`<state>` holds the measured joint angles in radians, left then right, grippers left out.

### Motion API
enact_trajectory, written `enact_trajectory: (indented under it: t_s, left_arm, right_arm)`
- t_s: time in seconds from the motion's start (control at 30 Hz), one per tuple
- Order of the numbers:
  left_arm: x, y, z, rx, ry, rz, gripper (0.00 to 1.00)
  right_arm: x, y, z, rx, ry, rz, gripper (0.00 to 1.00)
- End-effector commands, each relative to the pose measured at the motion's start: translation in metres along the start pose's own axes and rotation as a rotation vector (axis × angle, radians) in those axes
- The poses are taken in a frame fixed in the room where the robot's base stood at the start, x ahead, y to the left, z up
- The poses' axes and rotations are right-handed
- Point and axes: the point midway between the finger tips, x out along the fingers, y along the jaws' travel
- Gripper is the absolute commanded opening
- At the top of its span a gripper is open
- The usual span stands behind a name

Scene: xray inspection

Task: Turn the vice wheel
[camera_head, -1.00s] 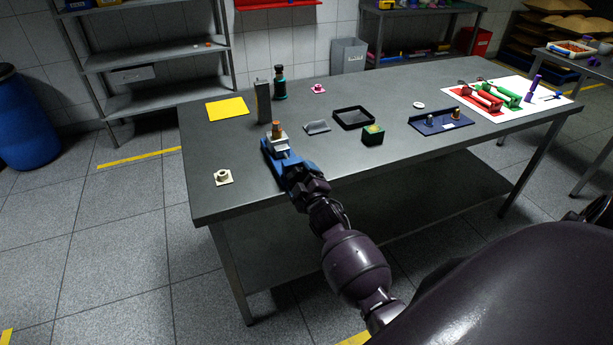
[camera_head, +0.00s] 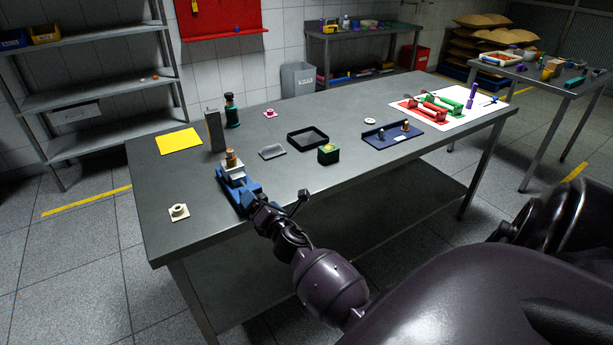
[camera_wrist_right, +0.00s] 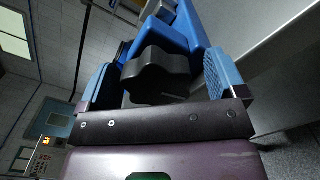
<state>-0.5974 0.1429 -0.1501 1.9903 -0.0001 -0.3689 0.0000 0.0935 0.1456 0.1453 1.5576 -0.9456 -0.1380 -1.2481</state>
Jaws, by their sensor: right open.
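The blue vice (camera_head: 240,190) stands at the front left edge of the grey table, with a pale block and a copper-coloured piece (camera_head: 231,158) at its top. Its black lobed wheel (camera_wrist_right: 155,75) shows in the right wrist view, in front of the blue body. My right gripper (camera_head: 258,212) is at the wheel's end of the vice. In the right wrist view, its open blue-padded fingers (camera_wrist_right: 160,84) stand on both sides of the wheel. Contact with the wheel cannot be told. The wheel is hidden in the head view. My left gripper is not in view.
A grey upright block (camera_head: 215,130) stands behind the vice, and a beige flanged piece (camera_head: 179,212) lies to its left. The table's front edge runs under my arm.

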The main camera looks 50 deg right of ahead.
Motion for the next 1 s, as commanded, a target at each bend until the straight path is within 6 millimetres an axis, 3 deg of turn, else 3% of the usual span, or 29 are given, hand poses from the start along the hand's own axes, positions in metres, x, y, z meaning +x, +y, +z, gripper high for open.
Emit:
enact_trajectory:
  t_s: [0.57, 1.0]
  left_arm:
    - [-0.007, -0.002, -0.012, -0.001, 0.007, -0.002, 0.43]
    - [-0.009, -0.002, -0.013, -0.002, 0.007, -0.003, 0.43]
  right_arm:
    - [0.001, 0.008, -0.001, -0.725, -0.002, 0.005, 0.9]
    - [-0.072, 0.006, -0.002, -0.729, 0.0, 0.004, 0.9]
